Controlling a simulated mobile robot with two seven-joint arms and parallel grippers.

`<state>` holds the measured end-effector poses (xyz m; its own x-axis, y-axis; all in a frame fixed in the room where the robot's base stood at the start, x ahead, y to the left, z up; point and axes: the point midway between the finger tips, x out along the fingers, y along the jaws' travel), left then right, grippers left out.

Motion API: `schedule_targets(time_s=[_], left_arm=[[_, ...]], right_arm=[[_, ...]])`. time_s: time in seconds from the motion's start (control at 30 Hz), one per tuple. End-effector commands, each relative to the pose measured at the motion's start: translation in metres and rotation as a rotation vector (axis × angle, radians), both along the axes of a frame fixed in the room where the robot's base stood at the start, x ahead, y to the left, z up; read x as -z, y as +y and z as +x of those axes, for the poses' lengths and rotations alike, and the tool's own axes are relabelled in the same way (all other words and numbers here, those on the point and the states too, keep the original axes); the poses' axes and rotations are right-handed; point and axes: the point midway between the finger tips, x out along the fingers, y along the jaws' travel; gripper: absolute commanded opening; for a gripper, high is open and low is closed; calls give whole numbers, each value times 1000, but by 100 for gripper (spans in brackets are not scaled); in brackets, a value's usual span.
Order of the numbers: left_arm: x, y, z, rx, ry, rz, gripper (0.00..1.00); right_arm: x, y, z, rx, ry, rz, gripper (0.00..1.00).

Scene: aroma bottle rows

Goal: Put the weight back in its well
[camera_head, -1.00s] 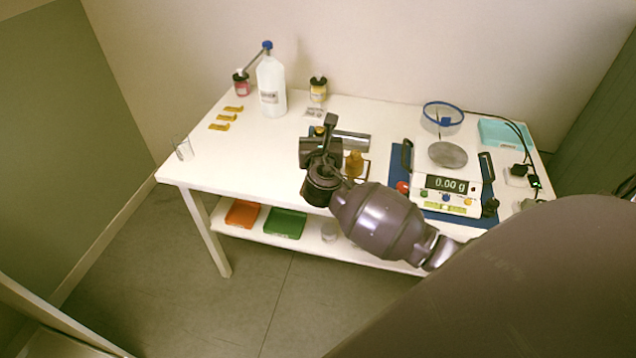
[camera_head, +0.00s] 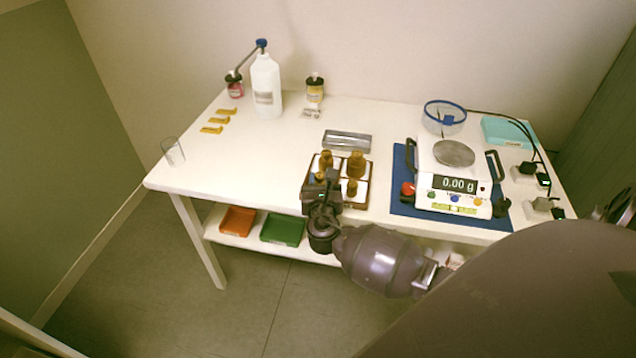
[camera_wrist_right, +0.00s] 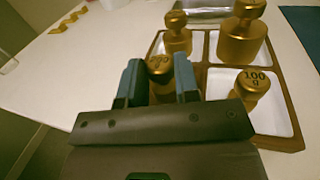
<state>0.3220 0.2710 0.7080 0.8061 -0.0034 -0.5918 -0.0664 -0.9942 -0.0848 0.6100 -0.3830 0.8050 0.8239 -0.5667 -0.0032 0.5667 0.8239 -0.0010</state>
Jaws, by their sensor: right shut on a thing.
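My right gripper (camera_head: 318,184) is at the near-left part of the brown weight tray (camera_head: 367,178). In the right wrist view its blue-grey fingers (camera_wrist_right: 157,84) are shut on a brass weight (camera_wrist_right: 159,66) with a partly covered label on its top. The held weight is over or in the near-left well; its lower part is hidden, so I cannot tell whether it touches the bottom. Three other brass weights stand in the other wells: a small one (camera_wrist_right: 177,32) far left, the largest (camera_wrist_right: 240,38) far right, and one marked 100 g (camera_wrist_right: 250,88) near right. My left gripper is not in view.
The balance (camera_head: 454,180) reads 0.00 g on a blue mat (camera_head: 402,207) right of the tray. A metal case (camera_head: 347,140) lies just behind the tray. A white bottle (camera_head: 266,88) and glass beaker (camera_head: 173,152) stand left. The table's left middle is clear.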

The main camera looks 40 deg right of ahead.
Motion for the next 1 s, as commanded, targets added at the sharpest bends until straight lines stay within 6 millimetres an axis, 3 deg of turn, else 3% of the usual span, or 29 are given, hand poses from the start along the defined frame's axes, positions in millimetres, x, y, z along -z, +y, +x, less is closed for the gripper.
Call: schedule_targets(time_s=[0.4, 0.43, 0.6, 1.0], left_arm=[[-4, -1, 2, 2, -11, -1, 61], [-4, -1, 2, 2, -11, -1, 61], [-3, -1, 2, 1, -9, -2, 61], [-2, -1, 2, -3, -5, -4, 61]], right_arm=[[6, 0, 1, 0, -2, 0, 0], [7, 0, 0, 0, -1, -1, 31], [6, 0, 0, 0, -1, 0, 55], [3, 3, -5, -1, -2, 1, 55]])
